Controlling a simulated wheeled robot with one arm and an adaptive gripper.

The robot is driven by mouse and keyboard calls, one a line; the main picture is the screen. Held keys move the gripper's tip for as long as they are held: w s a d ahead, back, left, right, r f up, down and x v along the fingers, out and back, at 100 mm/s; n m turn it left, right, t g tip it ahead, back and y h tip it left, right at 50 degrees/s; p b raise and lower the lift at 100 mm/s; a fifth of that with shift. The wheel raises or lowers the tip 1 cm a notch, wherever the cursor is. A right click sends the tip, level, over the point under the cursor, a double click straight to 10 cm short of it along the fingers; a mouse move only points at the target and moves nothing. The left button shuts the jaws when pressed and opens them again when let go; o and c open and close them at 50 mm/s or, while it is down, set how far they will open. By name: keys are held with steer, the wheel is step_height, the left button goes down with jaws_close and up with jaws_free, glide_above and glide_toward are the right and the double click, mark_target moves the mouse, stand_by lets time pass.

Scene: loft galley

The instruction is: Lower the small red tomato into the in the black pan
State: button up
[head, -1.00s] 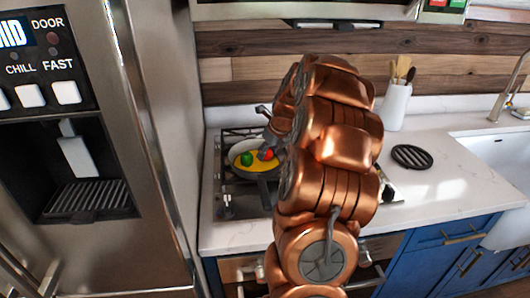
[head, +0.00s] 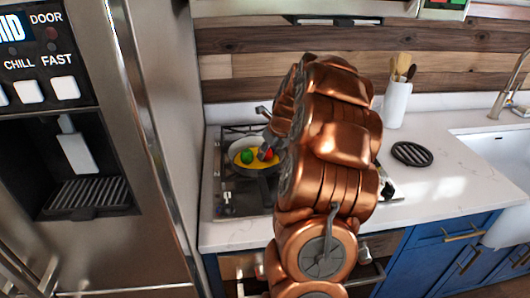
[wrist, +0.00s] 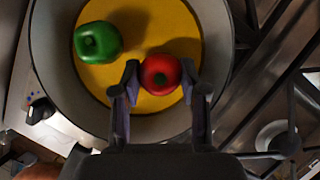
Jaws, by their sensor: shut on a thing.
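The small red tomato (wrist: 160,74) is between the fingers of my gripper (wrist: 160,82), which is shut on it. It also shows in the head view (head: 268,154), partly hidden by my gripper. The tomato is over the yellow layer, inside the pan's rim as seen from the wrist. A dark shadow lies beside it, and I cannot tell whether it touches the layer. A green pepper-like item (wrist: 97,42) is in the pan, left of the tomato and apart from it.
The pan is on a gas stove (head: 230,198) with dark grates (wrist: 262,75). A black round trivet (head: 411,154) and a white utensil holder (head: 396,105) stand on the white counter to the right, before the sink (head: 500,160). A steel fridge (head: 165,150) is close on the left.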

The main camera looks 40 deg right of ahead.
steer(key=shift+f, duration=0.35)
stand_by(0.3)
steer(key=o, duration=1.1)
steer(key=shift+o, duration=0.2)
steer(key=v, duration=1.2)
